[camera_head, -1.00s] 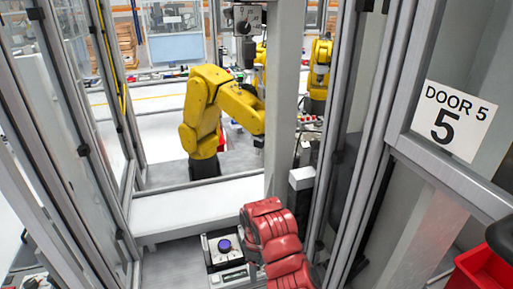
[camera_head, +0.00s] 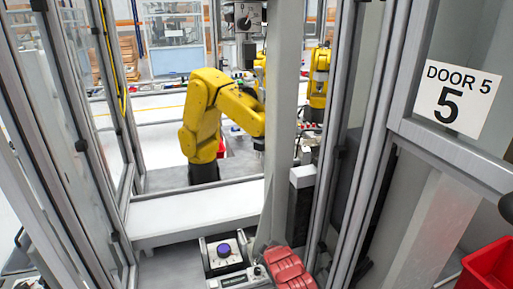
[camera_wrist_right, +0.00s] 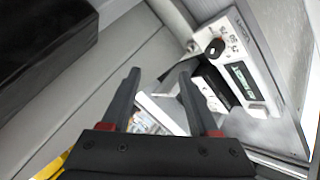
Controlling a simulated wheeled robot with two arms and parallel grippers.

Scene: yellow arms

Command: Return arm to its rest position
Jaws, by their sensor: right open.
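My right arm (camera_head: 287,270), red and segmented, shows at the bottom centre of the head view, just right of a control box with a blue-purple button (camera_head: 224,251). The right gripper itself is outside the head view. In the right wrist view my right gripper (camera_wrist_right: 159,78) has two dark fingers apart with nothing between them. Beyond the fingers, to the right, is a light panel (camera_wrist_right: 232,62) with a black knob and a small greenish display. I cannot tell whether the fingertips touch anything. My left gripper is in neither view.
Yellow robot arms (camera_head: 208,118) stand inside the cell behind a grey upright post (camera_head: 284,120). Metal door frames enclose both sides, with a "DOOR 5" sign (camera_head: 457,96) at right. A white ledge (camera_head: 195,212) crosses ahead. A red bin (camera_head: 487,268) is at lower right.

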